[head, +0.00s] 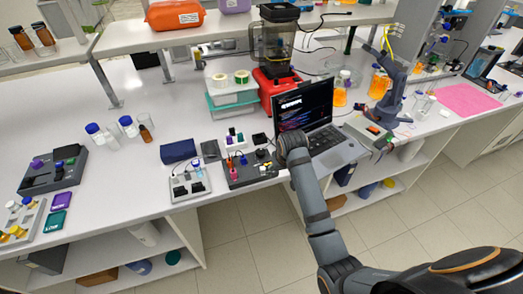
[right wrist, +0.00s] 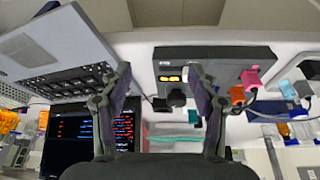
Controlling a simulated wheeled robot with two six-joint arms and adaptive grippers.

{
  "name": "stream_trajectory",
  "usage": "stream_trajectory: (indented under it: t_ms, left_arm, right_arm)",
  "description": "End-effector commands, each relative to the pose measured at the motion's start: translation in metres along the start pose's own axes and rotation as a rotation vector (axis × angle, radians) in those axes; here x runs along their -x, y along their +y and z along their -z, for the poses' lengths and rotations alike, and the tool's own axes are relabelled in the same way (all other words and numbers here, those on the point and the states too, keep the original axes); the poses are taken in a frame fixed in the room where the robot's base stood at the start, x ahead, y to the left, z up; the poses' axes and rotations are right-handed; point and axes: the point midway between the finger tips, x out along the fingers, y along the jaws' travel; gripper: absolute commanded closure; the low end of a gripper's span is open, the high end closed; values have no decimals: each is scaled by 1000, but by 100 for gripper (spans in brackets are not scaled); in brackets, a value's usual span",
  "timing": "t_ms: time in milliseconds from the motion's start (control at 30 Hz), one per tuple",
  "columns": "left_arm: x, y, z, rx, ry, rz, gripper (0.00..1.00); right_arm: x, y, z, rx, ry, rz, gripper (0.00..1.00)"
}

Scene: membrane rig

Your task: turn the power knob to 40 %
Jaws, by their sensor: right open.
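A dark control box (head: 252,181) sits near the front edge of the white bench, left of the laptop. In the right wrist view the box (right wrist: 228,65) appears upside down, with a lit orange display (right wrist: 174,78) whose digits are too small to read surely. The black power knob (right wrist: 177,98) sits beside the display. My right gripper (right wrist: 160,85) is open, with the knob between the lines of its two fingers, nearer the right one; I see no contact. In the head view my right gripper (head: 276,156) is beside the box's right side, partly hiding it. My left gripper is not in view.
An open laptop (head: 318,132) stands close on the right. A grey tray with dark blocks (head: 190,184) and a blue case (head: 179,150) lie left of the box. Colored plugs (right wrist: 243,85) with cables stick out of the box.

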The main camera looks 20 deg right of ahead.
Motion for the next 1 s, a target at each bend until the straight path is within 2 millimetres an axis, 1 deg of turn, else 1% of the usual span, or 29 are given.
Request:
stream_trajectory:
  t_ms: [33, 100, 200, 300, 467, 567, 667, 800, 900, 1000]
  left_arm:
    - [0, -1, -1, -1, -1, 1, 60]
    - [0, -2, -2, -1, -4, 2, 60]
    - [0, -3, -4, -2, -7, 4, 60]
    - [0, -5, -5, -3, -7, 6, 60]
    - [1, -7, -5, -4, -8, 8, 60]
    - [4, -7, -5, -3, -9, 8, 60]
    - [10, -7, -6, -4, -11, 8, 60]
    - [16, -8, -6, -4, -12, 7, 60]
    - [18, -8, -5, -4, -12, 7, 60]
    - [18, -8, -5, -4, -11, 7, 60]
  right_arm:
    - [6, -8, 29, -5, 12, 11, 39]
    - [15, -17, 62, -7, 16, 21, 39]
    - [27, -26, 93, -6, 20, 29, 39]
    - [33, -31, 107, -4, 22, 32, 39]
    - [32, -32, 109, -4, 21, 33, 39]
    - [24, -32, 110, -3, 20, 32, 39]
    - [7, -32, 109, -3, 18, 32, 39]
    - [-25, -33, 110, -3, 18, 32, 39]
    - [-45, -34, 111, -4, 20, 32, 39]
    - [-59, -34, 111, -4, 21, 32, 39]
